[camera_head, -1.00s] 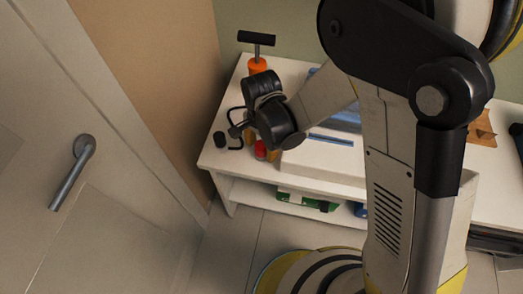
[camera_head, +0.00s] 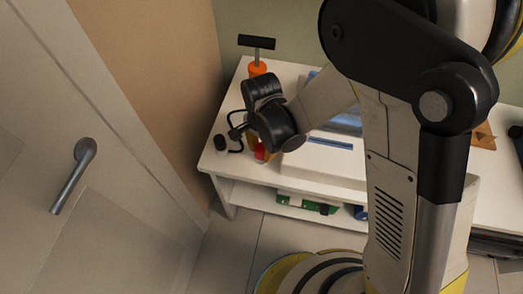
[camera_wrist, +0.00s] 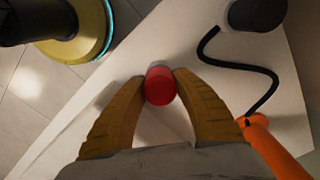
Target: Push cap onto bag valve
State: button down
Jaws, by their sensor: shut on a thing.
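A small red cap (camera_wrist: 159,90) sits between my fingertips in the wrist view. My gripper (camera_wrist: 158,85) is shut on it, one brown finger on each side. A paler end shows at the far side of the cap. In the head view the red cap (camera_head: 261,152) is near the white table's front left edge, below my black wrist. I cannot make out the bag valve or tell whether the cap touches it.
An orange pump (camera_head: 257,68) with a black T-handle stands at the table's back left. Its black hose (camera_wrist: 265,85) runs to a black rounded piece (camera_wrist: 255,12). A blue-and-white item (camera_head: 330,142) lies to the right. A grey door stands at left.

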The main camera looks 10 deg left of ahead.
aim_at(262, 147)
jog(key=shift+r+p, duration=0.65)
jog(key=shift+r, duration=0.55)
dwell(0.7)
jog(key=shift+r+p, duration=1.25)
jog(key=shift+r, duration=0.65)
